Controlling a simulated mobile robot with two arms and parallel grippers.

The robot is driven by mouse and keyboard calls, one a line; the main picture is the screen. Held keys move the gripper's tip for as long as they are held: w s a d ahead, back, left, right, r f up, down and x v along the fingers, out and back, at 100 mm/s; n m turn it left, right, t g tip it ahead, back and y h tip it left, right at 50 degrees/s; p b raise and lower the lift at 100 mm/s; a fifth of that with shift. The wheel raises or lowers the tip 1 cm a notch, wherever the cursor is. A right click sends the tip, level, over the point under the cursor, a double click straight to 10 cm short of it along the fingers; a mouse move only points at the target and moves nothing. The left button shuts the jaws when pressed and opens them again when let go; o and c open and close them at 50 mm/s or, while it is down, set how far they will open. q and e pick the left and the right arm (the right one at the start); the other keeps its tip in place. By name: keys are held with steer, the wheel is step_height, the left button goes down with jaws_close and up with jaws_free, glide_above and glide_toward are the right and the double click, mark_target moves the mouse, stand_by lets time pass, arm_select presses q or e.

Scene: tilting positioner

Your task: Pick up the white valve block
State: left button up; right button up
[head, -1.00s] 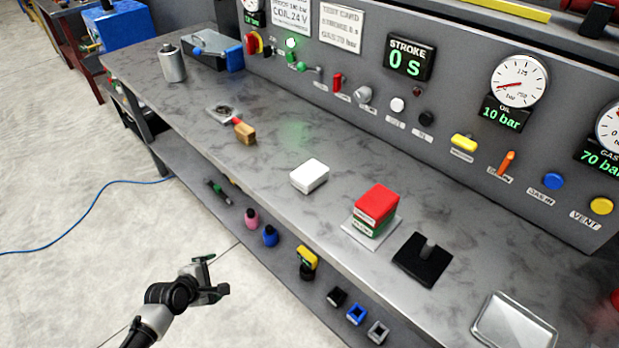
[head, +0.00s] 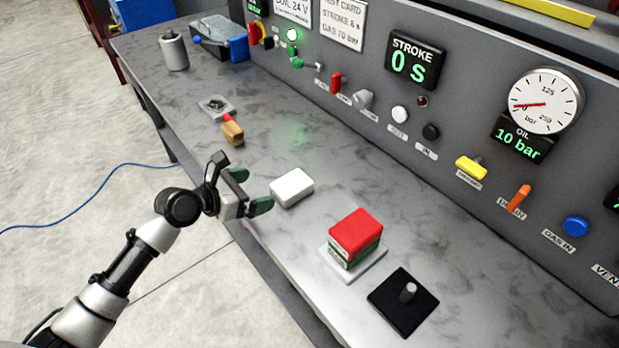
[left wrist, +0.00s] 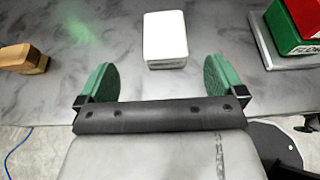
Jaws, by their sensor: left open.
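The white valve block (head: 292,187) lies flat on the grey bench top, near its front edge. In the left wrist view the white block (left wrist: 165,38) sits straight ahead, between the lines of the two fingers but beyond their tips. My left gripper (head: 250,190) is at the bench's front edge, just left of the block. Its two green-padded fingers are spread, with nothing between them; the left wrist view shows the gripper (left wrist: 160,78) open and empty too. It appears apart from the block. My right gripper does not show.
A red and green block stack (head: 355,236) stands on a pale plate right of the white block. A black base with a peg (head: 392,308) lies nearer. A wooden-coloured piece (head: 232,133) lies beyond the gripper. The control panel (head: 450,120) walls the bench's back.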

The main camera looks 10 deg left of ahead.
mark_target(291, 183)
arm_select(q)
steer(key=x, duration=0.4)
steer(key=shift+w+d+f, duration=0.1)
steer(key=shift+w+d, duration=0.1)
steer(key=x, duration=0.5)
steer(key=shift+d+f, duration=0.35)
steer(key=shift+d, duration=0.05)
steer(key=shift+s+a+r, duration=0.1)
steer(key=shift+s, duration=0.05)
steer(key=c, duration=1.3)
steer(key=shift+r, duration=0.1)
steer(key=shift+c, duration=1.1)
